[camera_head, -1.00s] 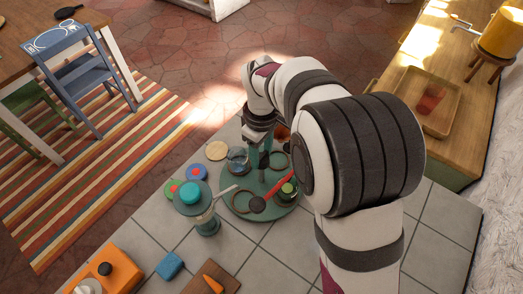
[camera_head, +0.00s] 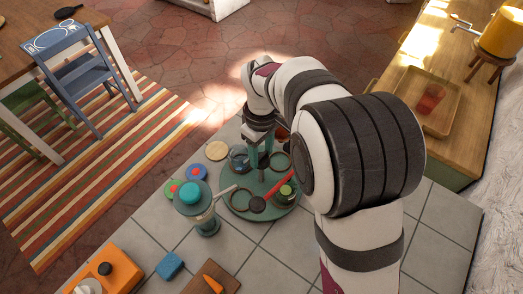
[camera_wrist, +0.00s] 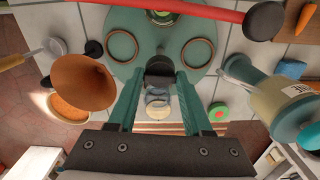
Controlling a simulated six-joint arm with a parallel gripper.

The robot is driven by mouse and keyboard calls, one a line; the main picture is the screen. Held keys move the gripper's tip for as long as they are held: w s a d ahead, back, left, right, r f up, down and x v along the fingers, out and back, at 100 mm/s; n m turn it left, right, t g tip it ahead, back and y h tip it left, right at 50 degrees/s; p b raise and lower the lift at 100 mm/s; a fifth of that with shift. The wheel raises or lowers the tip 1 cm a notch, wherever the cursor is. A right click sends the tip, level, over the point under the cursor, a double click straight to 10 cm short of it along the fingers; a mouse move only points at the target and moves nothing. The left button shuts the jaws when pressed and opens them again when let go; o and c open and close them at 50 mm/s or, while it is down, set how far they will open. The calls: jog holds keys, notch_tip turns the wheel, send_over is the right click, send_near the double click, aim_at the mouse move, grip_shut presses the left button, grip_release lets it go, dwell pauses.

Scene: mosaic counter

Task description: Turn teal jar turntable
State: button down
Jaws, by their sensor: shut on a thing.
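The teal round turntable (camera_head: 262,211) lies on the tiled counter, partly hidden by my arm; it also shows in the wrist view (camera_wrist: 142,48). It bears several ring-shaped holders, a glass jar (camera_head: 239,157) at its far left and a green-topped jar (camera_head: 287,190) at its right. A dark upright knob (camera_wrist: 160,66) stands near its middle. My gripper (camera_head: 261,158) points down over the turntable. In the wrist view its teal fingers (camera_wrist: 160,76) close in on both sides of the knob and are shut on it. The fingertip contact is partly hidden.
A red-handled tool (camera_head: 279,183) passes over the turntable's right side. A brown cone (camera_wrist: 82,82) shows left in the wrist view. A blue block (camera_head: 170,265) lies nearer the front.

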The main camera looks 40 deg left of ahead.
jog(key=shift+m, duration=4.4)
jog(key=shift+r+m, duration=0.1)
jog(key=shift+m, duration=4)
jog(key=c, duration=0.6)
grip_release()
